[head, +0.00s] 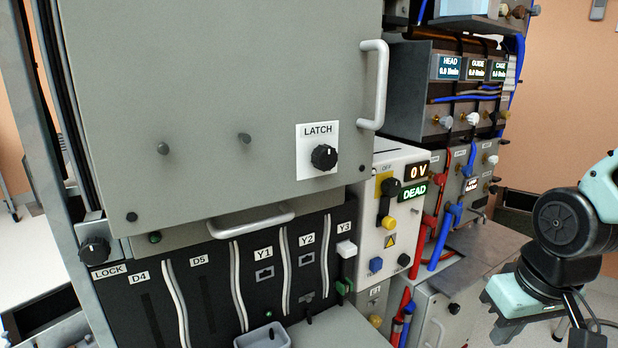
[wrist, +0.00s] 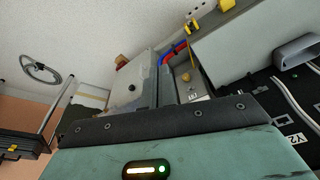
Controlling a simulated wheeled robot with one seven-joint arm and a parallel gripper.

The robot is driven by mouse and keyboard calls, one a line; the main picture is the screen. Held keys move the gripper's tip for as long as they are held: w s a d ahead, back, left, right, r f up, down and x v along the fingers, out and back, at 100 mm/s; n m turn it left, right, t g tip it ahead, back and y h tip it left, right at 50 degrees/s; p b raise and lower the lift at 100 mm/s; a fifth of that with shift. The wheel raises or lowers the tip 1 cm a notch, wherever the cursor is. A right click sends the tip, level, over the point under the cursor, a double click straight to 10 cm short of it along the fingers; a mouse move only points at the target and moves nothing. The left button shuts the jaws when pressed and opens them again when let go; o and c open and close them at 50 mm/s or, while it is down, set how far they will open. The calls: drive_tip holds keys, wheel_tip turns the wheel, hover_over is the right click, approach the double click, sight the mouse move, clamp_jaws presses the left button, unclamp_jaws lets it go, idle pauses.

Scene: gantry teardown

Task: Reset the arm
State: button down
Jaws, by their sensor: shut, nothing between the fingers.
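My arm (head: 580,225) stands at the right edge of the head view, with its teal end block (head: 515,298) low at the right. It is apart from the panels and holds nothing that I can see. In the wrist view my gripper (wrist: 165,120) shows as a dark bolted bar in front of a teal body with a lit strip and a green light. It is shut and empty; the fingertips are not clearly visible.
A large grey cover with a handle (head: 375,85) and a LATCH knob (head: 324,157) fills the left. A LOCK knob (head: 95,249) sits below. A box reading 0 V and DEAD (head: 413,191) stands beside blue and red hoses (head: 444,236). A grey bin (head: 262,336) is at the bottom.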

drive_tip(key=s+a+r+n+g+p, duration=0.1)
drive_tip(key=s+a+r+n, duration=0.1)
drive_tip(key=s+a, duration=0.4)
drive_tip(key=s+a+r+n+g+p, duration=0.1)
drive_tip(key=s+a+r+n, duration=0.1)
drive_tip(key=s+a+n, duration=0.2)
drive_tip(key=s+a, duration=0.2)
drive_tip(key=a, duration=0.2)
